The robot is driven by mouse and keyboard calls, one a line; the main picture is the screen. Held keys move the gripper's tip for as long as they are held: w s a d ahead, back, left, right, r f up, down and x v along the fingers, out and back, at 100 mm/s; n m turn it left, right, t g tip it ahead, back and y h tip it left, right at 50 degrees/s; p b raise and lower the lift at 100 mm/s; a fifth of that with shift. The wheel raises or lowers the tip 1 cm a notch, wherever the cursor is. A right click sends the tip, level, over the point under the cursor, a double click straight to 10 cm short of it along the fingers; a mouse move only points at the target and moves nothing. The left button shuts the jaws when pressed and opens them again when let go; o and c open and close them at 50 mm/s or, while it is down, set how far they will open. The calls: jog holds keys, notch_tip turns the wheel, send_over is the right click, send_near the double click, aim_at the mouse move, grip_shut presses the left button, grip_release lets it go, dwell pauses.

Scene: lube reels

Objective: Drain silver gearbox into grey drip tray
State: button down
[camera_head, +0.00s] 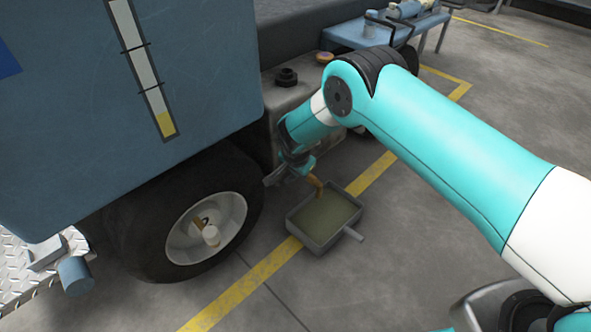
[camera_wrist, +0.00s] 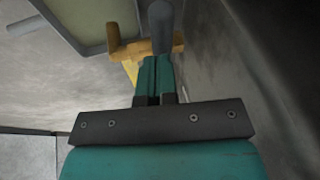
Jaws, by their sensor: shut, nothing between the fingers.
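The silver gearbox (camera_head: 299,98) is a grey housing with a black cap on top, behind the wheel; my arm partly covers it. The grey drip tray (camera_head: 304,237) lies on the floor below it, with an olive surface inside; its rim also shows in the wrist view (camera_wrist: 62,33). A brass T-shaped tap (camera_wrist: 127,48) sits at a grey pipe (camera_wrist: 161,22). An amber piece (camera_head: 316,184) shows above the tray; I cannot tell whether it is tap or flowing oil. My gripper (camera_wrist: 154,62) is shut and empty, tips right at the tap; contact is unclear.
A blue vehicle body (camera_head: 80,110) with a level gauge (camera_head: 143,70), yellow near its bottom, and a black tyre (camera_head: 150,235) stand close on the left. A blue bench (camera_head: 375,35) is behind. The floor right of the tray is clear.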

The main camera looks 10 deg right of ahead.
jog(key=s+d+r+n+g+y+p, duration=0.1)
jog(key=s+r+n+p, duration=0.3)
jog(key=r, duration=0.8)
jog(key=s+d+r+y+p, duration=0.1)
jog(key=s+r, duration=0.5)
jog(key=r, duration=0.6)
jog(key=s+d+r+n+g+y+p, duration=0.1)
jog(key=s+r+n+p, duration=0.3)
jog(key=r, duration=0.8)
jog(key=s+d+r+n+g+y+b, duration=0.15)
jog(key=s+r, duration=0.25)
jog(key=s, duration=0.4)
jog(key=s+d+r+n+p, duration=0.1)
jog(key=s+d+r+n, duration=0.15)
jog(key=s, duration=0.55)
jog(key=s+d+r+n+g+y+b, duration=0.1)
jog(key=s+r+n, duration=0.2)
jog(key=s+r, duration=0.3)
notch_tip(320, 180, up, 35)
jog(key=s+p, duration=0.2)
jog(key=p, duration=3.4)
jog(key=shift+s+n, duration=0.25)
jog(key=shift+n, duration=0.15)
